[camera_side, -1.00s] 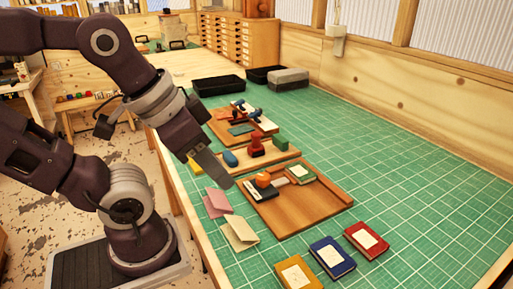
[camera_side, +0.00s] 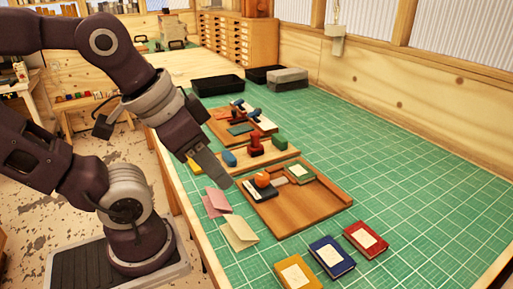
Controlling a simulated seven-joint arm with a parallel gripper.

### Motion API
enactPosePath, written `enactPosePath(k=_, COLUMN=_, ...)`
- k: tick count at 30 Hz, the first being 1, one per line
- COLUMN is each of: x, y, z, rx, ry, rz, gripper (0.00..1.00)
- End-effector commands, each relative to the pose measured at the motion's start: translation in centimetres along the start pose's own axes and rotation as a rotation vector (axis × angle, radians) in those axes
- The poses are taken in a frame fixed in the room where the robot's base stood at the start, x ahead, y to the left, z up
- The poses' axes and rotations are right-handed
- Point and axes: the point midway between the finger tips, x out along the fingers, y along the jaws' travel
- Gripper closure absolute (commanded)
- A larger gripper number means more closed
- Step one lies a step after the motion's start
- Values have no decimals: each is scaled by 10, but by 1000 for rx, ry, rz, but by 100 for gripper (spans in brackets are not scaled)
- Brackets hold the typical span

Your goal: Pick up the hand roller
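My gripper (camera_side: 211,165) points down and to the right, its grey fingers seen edge-on. Its tip is above the left edge of the nearest wooden tray, apart from the tools behind. I cannot tell if the fingers are open or shut. On the back wooden board (camera_side: 218,129) lie small tools with dark blue and red parts (camera_side: 254,113). One of these may be the hand roller, but they are too small to tell. The middle board holds a red stamp-like piece (camera_side: 256,147), a blue piece (camera_side: 229,158) and a green block (camera_side: 280,142).
The near wooden tray (camera_side: 305,212) holds an orange knob (camera_side: 262,179) on a dark base and a framed green-white card (camera_side: 300,174). Pink (camera_side: 216,202) and cream (camera_side: 240,233) folded cards and several small books (camera_side: 331,256) lie nearby. Black bins (camera_side: 218,85) stand behind. The green mat is clear at right.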

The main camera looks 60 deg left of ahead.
Motion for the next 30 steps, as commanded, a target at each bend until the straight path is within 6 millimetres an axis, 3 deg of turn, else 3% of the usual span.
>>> enactPosePath(k=7, x=0, y=0, z=0, rx=0, ry=0, rz=0, gripper=64)
enactPosePath(k=11, x=0, y=0, z=0, rx=0, ry=0, rz=0, gripper=44)
enactPosePath(k=20, x=0, y=-1, z=-4, rx=15, ry=-5, rz=-4, gripper=44)
enactPosePath(k=23, x=1, y=-14, z=-36, rx=145, ry=-61, rz=-30, gripper=44)
enactPosePath(k=25, x=10, y=-36, z=-76, rx=320, ry=-136, rz=-42, gripper=44)
enactPosePath(k=27, x=28, y=-70, z=-117, rx=525, ry=-222, rz=-25, gripper=44)
enactPosePath(k=30, x=67, y=-132, z=-159, rx=814, ry=-330, rz=53, gripper=44)
